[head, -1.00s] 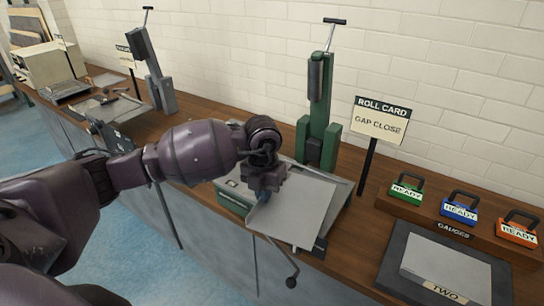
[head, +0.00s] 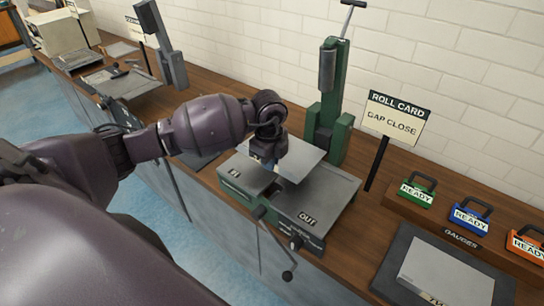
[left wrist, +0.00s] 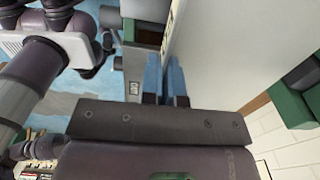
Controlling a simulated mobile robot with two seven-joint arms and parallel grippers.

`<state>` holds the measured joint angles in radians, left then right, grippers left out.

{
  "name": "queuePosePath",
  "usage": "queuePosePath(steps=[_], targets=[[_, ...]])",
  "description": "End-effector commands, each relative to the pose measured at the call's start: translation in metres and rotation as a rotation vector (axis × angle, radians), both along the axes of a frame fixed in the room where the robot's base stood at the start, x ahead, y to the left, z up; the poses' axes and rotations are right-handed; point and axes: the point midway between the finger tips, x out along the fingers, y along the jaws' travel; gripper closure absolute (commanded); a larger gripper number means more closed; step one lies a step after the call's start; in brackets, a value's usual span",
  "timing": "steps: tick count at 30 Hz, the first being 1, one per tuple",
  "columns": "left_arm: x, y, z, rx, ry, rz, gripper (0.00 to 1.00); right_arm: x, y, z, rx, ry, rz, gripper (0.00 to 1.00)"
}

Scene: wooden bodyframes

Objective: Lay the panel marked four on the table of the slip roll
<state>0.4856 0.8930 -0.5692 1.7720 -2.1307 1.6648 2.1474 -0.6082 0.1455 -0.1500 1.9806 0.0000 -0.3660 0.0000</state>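A thin grey panel (head: 302,158) is held above the back part of the slip roll; no number on it is readable. The slip roll (head: 240,187) is a green machine on the bench, with grey tables marked IN and OUT (head: 318,200) and a crank at its front. My left gripper (head: 262,160) is over the IN side, its tips mostly hidden by the wrist. In the left wrist view its blue fingers (left wrist: 165,85) are close together at the edge of the panel (left wrist: 235,45), which fills the right side. My right gripper is not in view.
A green upright tool (head: 328,110) stands behind the slip roll. A sign (head: 393,120) reads ROLL CARD, GAP CLOSE. Several READY gauges (head: 416,190) sit on a wooden rack at the right. Another grey panel (head: 445,270) lies on a dark mat in front of them.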

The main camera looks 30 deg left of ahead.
Motion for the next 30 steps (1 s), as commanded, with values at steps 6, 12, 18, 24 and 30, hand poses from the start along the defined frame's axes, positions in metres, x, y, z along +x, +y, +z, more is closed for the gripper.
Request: queuePosePath(steps=[6, 12, 18, 24, 30], targets=[[0.0, 0.0, -0.008, 0.0, -0.001, 0.001, 1.0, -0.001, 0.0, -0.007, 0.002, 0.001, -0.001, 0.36], [0.0, 0.0, -0.023, -0.001, 0.001, 0.0, 1.0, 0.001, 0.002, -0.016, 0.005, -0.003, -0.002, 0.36], [0.0, 0.0, -0.039, -0.001, 0.002, -0.001, 1.0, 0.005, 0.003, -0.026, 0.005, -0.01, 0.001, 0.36], [0.0, 0.0, -0.053, 0.0, 0.002, -0.001, 1.0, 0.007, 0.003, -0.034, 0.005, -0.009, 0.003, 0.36], [0.0, 0.0, -0.062, 0.0, 0.0, -0.002, 1.0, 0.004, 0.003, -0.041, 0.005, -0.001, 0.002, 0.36]])
